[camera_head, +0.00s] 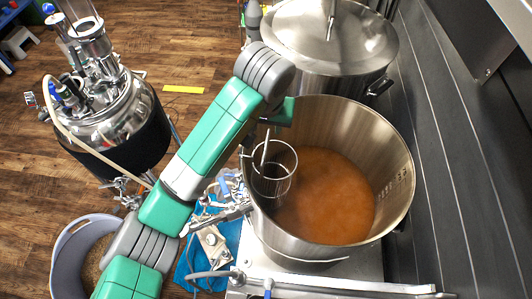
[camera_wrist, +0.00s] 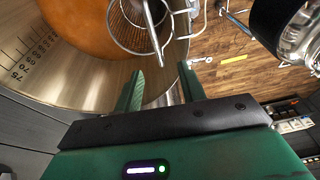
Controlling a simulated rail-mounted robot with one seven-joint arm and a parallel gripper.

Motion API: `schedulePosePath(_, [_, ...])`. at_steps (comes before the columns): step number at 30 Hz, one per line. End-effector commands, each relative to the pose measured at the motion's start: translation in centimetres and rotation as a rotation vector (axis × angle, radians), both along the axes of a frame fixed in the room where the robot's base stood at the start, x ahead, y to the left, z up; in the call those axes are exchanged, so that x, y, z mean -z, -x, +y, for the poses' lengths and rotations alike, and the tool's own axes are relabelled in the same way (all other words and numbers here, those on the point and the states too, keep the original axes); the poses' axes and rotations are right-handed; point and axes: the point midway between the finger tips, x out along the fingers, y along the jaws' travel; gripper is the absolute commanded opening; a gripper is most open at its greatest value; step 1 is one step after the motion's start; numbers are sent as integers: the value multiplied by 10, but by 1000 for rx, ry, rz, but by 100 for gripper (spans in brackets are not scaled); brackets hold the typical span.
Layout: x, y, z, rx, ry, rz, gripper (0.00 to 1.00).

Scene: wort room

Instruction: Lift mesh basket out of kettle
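The kettle (camera_head: 395,150) is a large open steel pot partly filled with orange-brown liquid; its graduated inner wall also shows in the wrist view (camera_wrist: 50,75). The mesh basket (camera_head: 273,184), a wire cylinder with an upright handle (camera_head: 265,150), hangs inside the kettle's left side, its lower part at the liquid. In the wrist view the basket (camera_wrist: 122,35) and its handle (camera_wrist: 154,35) lie beyond my fingertips.
A lidded steel pot (camera_head: 325,35) stands behind the kettle, close to it. A dark-jacketed vessel (camera_head: 115,125) with fittings stands at left. A grey bucket (camera_head: 62,255) and a blue mat with tools (camera_head: 190,265) lie at lower left. A dark wall (camera_head: 450,150) runs close at right.

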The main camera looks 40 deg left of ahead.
Motion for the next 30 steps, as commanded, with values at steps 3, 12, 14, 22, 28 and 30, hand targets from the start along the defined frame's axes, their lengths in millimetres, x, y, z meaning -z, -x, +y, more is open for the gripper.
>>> schedulePosePath(3, [23,0,-1,0,3,1,40])
schedulePosePath(12, [68,0,-1,1,3,1,40])
schedulePosePath(14, [75,0,-1,1,2,1,40])
schedulePosePath(22, [88,0,0,0,1,1,40])
schedulePosePath(28, [89,0,0,1,2,3,40])
schedulePosePath(30, [90,0,0,1,3,3,30])
